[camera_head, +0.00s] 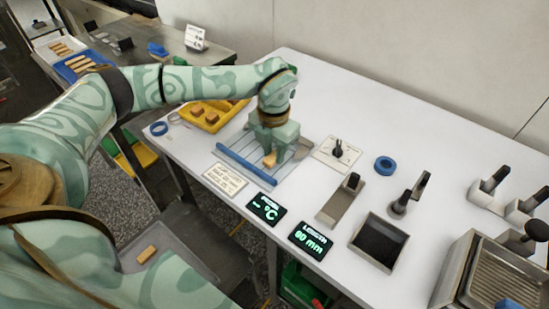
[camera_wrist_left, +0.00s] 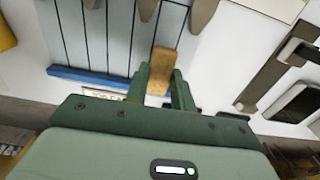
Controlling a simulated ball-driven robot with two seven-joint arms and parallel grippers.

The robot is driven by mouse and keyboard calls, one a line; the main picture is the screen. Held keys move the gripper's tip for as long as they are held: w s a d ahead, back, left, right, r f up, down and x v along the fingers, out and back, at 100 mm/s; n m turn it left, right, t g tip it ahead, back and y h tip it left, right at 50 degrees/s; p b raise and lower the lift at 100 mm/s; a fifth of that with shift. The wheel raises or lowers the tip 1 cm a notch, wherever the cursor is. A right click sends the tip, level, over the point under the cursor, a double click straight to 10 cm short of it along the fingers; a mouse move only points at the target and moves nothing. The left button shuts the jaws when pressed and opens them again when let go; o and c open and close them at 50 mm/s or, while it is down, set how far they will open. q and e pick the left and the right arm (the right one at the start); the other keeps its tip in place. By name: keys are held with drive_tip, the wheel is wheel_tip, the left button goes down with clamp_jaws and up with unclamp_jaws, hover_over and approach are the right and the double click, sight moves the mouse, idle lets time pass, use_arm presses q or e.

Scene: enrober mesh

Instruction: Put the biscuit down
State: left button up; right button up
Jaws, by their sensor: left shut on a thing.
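My left gripper (camera_head: 271,158) is shut on a tan biscuit (camera_head: 269,161) over the striped grey-blue mesh board (camera_head: 236,147). In the left wrist view the biscuit (camera_wrist_left: 161,66) sits between the two green fingers and sticks out past their tips, over the dark lines of the board (camera_wrist_left: 95,35). A blue bar (camera_head: 247,164) runs along the board's near edge; it also shows in the left wrist view (camera_wrist_left: 88,79). I cannot tell whether the biscuit touches the board. My right gripper is not in view.
A yellow tray (camera_head: 240,106) with brown pieces stands behind the board. A knob plate (camera_head: 337,153), blue ring (camera_head: 385,163) and black-bottomed bin (camera_head: 377,242) are to the right.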

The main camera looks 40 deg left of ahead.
sight(274, 155)
use_arm(q)
wheel_tip(274, 155, down, 2)
drive_tip(key=shift+f, duration=0.25)
drive_tip(key=shift+r, duration=0.1)
drive_tip(key=shift+s, duration=0.1)
drive_tip(key=o, duration=0.8)
drive_tip(key=shift+c, duration=0.2)
wheel_tip(274, 155, up, 12)
drive_tip(key=p, duration=0.2)
drive_tip(key=shift+p, duration=0.4)
